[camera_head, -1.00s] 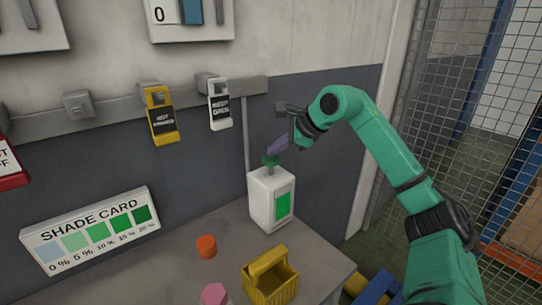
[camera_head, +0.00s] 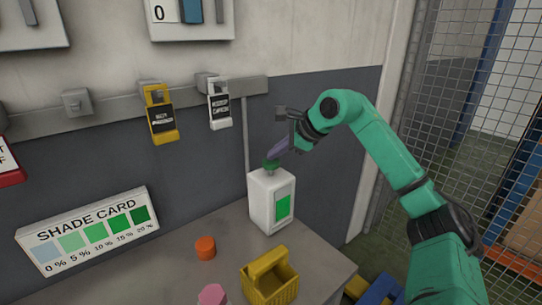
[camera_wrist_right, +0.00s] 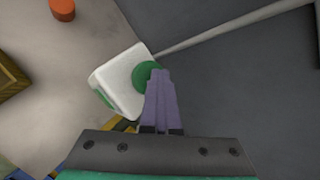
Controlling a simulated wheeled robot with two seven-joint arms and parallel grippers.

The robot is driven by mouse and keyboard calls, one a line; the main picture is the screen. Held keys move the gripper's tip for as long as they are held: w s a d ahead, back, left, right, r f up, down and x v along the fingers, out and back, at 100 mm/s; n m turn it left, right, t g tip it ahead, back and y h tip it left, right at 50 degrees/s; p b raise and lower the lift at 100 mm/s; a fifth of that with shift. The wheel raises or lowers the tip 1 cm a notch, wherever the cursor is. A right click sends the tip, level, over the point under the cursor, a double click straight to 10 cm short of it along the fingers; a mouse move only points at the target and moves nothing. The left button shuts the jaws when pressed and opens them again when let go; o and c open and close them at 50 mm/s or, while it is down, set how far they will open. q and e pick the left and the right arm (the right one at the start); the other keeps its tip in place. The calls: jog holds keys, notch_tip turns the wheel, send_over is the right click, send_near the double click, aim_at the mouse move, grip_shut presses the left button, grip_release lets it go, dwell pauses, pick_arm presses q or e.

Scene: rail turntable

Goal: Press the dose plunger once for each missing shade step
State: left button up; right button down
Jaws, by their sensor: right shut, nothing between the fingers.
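The dose plunger is the green cap (camera_head: 270,165) on top of a white bottle (camera_head: 262,205) with a green patch on its label. The bottle stands upright at the back of the bench. My right gripper (camera_head: 274,155) is shut and empty, its purple fingertips pointing down at the cap and seeming to touch it. In the right wrist view the closed fingers (camera_wrist_right: 158,76) overlap the edge of the green cap (camera_wrist_right: 147,76). The cap sits low, close to the bottle top. The shade card (camera_head: 90,231) shows swatches from 0 % pale blue to 20 % dark green. My left gripper is out of view.
An orange cap (camera_head: 205,247), a yellow basket (camera_head: 269,279) and a pink object (camera_head: 212,295) are on the bench (camera_head: 170,270). Yellow (camera_head: 160,115) and white (camera_head: 218,105) tags hang on the wall rail. A wire mesh fence (camera_head: 450,110) stands at right.

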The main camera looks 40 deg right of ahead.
aim_at(275, 162)
dwell(0.3)
jog(key=shift+w+d+r+p, duration=0.1)
jog(key=shift+r+p, duration=1.5)
jog(key=shift+p, duration=0.05)
notch_tip(275, 162, up, 5)
jog(key=p, duration=0.4)
jog(key=shift+p, duration=0.3)
dwell(1.4)
